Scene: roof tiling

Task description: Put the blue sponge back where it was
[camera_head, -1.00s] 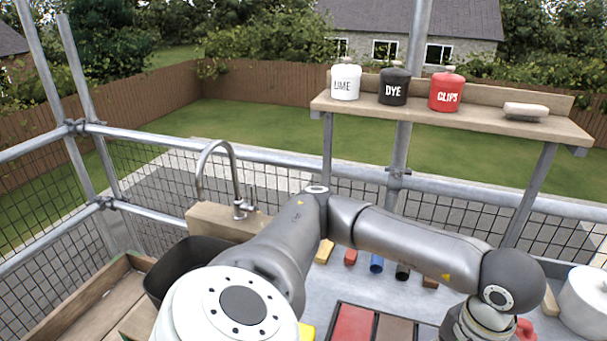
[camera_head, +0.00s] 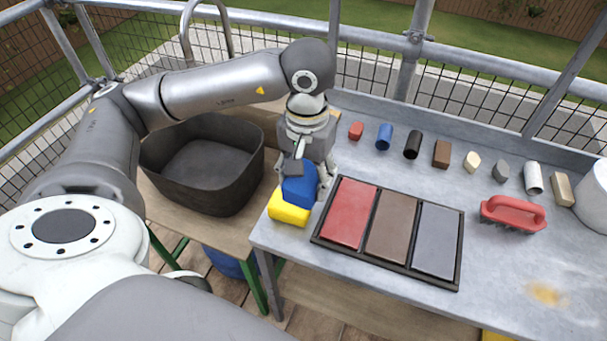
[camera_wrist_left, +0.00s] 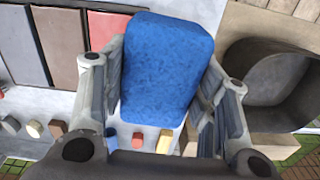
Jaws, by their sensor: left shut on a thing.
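The blue sponge (camera_head: 299,186) is between the fingers of my left gripper (camera_head: 308,180), which is shut on it. It fills the middle of the left wrist view (camera_wrist_left: 167,70), with a finger on each side. In the head view it shows just above or against a yellow block (camera_head: 288,209) at the table's left front corner; I cannot tell whether they touch. My right gripper is not in view.
A tray with red, brown and grey panels (camera_head: 349,212) lies right of the gripper. A dark basin (camera_head: 163,178) stands left. Several small blocks line the table's back, including a blue cylinder (camera_head: 384,136). A red brush (camera_head: 513,214) lies right.

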